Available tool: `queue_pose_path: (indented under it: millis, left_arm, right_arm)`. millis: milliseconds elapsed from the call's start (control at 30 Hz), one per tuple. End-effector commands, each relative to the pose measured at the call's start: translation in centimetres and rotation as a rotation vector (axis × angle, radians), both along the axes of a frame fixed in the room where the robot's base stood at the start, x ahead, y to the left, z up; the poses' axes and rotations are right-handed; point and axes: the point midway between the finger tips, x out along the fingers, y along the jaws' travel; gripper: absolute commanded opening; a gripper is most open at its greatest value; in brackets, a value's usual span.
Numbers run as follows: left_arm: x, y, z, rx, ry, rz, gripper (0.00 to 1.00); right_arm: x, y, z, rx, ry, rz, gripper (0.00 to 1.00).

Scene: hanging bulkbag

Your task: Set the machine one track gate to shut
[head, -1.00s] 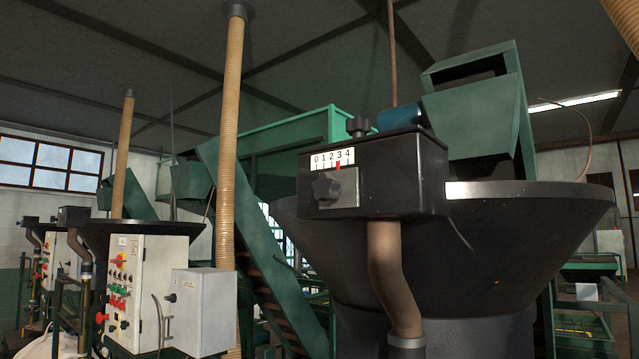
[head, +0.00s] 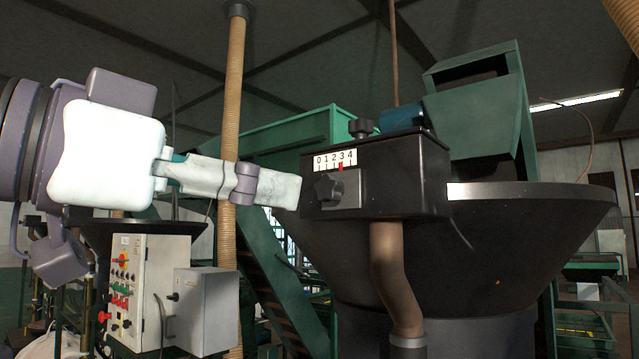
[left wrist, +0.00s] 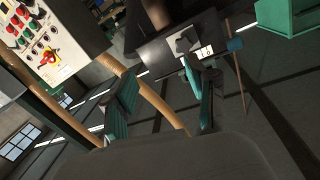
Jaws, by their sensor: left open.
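The track gate box (head: 415,178) is a black housing at the front of a large black hopper. Its white scale (head: 335,159) reads 0 to 4, with a red pointer (head: 341,167) at about 3. A dark star knob (head: 326,189) sits on a grey plate below the scale. My left gripper (head: 290,190) is just left of the box, fingers pointing at it, seen edge-on. The left wrist view shows its two teal-padded fingers (left wrist: 160,95) apart and empty, with the knob (left wrist: 184,45) and scale (left wrist: 205,51) beyond, near the right finger. Whether the fingertip touches the box is unclear.
A tan hose (head: 229,260) rises behind my left gripper. A control panel (head: 137,285) and grey cabinet (head: 205,305) stand at lower left.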

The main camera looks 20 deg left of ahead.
Motion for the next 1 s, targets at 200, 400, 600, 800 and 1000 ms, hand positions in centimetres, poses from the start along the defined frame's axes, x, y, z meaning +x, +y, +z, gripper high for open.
queue_pose_path:
  millis: [200,400,600,800,1000]
  left_arm:
    - [-1.1,2.6,1.6,0.072,-0.086,0.130,0.57]
    - [1.6,1.6,1.7,0.074,-0.080,0.127,0.57]
    - [5.7,0.0,1.8,0.071,-0.078,0.125,0.57]
    - [9.2,-1.2,1.7,0.071,-0.080,0.124,0.57]
    - [11.1,-2.0,1.7,0.070,-0.082,0.124,0.57]
  right_arm:
    - [0.0,0.0,0.2,0.000,0.000,0.001,0.40]
    - [0.0,0.1,1.1,0.001,0.000,0.001,0.40]
    - [0.0,0.1,2.5,0.001,0.000,0.001,0.40]
    - [0.0,0.2,3.6,0.002,0.000,0.001,0.40]
    - [0.0,0.3,4.2,0.003,0.000,0.001,0.40]
